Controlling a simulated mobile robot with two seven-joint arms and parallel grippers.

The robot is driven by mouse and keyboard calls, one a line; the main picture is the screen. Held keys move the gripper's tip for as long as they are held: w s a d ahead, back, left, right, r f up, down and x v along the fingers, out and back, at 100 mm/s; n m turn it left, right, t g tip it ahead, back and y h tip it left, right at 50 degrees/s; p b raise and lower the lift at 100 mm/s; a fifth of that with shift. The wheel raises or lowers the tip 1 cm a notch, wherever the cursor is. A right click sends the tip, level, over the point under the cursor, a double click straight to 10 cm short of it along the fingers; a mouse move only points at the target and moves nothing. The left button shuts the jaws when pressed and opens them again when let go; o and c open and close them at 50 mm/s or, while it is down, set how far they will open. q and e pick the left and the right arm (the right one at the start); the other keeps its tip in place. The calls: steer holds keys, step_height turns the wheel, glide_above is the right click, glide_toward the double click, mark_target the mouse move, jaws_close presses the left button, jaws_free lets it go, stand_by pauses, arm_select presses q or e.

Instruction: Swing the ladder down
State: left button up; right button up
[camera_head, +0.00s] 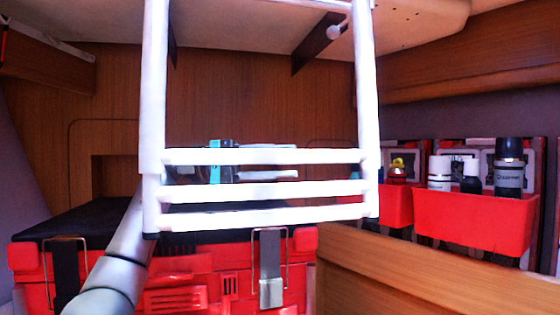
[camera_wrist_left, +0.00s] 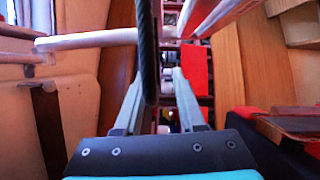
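The white ladder (camera_head: 366,110) hangs in the middle of the head view, with two side rails and three white rungs near its lower end. White bars of it also show in the left wrist view (camera_wrist_left: 90,40). My left gripper (camera_head: 296,161) is behind the ladder, its teal body partly hidden by the rungs. Its grey fingers point right, apart, one above and one below the top rung's line in the picture. In the left wrist view, the fingers (camera_wrist_left: 159,78) are spread, with a dark bar between them in the picture. I cannot tell whether anything touches. My right gripper is not in view.
A red crate (camera_head: 200,285) with a black lid and metal latches stands at the lower left. Red bins (camera_head: 475,222) with bottles stand on a wooden ledge at right. A wood-panelled wall (camera_head: 240,100) is behind the ladder.

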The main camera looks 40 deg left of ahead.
arm_select(q)
steer(key=shift+s+d+r, duration=0.15)
steer(key=shift+s+d, duration=0.05)
steer(key=shift+s, duration=0.05)
steer(key=p+v, duration=0.1)
steer(key=v, duration=1.4)
steer(key=shift+a, duration=0.2)
